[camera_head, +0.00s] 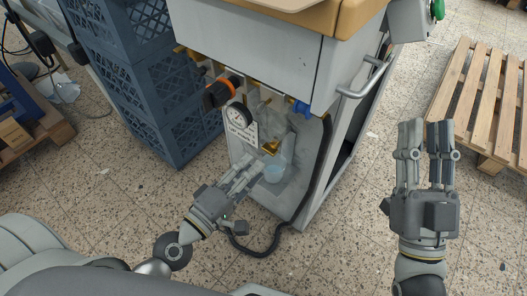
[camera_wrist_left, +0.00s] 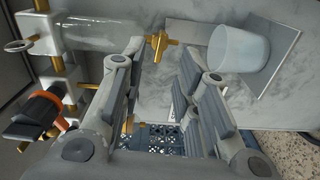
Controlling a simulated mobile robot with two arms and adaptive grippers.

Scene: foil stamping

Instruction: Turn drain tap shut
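The brass drain tap (camera_head: 271,147) is low on the front of the machine, above a translucent pale cup (camera_head: 273,173). In the left wrist view the tap (camera_wrist_left: 157,45) lies just beyond my fingertips, roughly between them, with the cup (camera_wrist_left: 240,48) to its right. My left gripper (camera_head: 246,172) is in front of the tap and cup; in its wrist view the fingers (camera_wrist_left: 160,75) are apart with nothing between them. I see no contact with the tap. My right gripper (camera_head: 426,128) hangs over the floor at right, empty, with a narrow gap visible between its fingers.
An orange-and-black knob (camera_head: 219,94) and a dial gauge (camera_head: 237,116) are left of the tap. A black hose (camera_head: 322,165) runs down the machine's right side. Blue crates (camera_head: 185,135) stand at left, a wooden pallet (camera_head: 480,90) at right. The floor in front is mostly clear.

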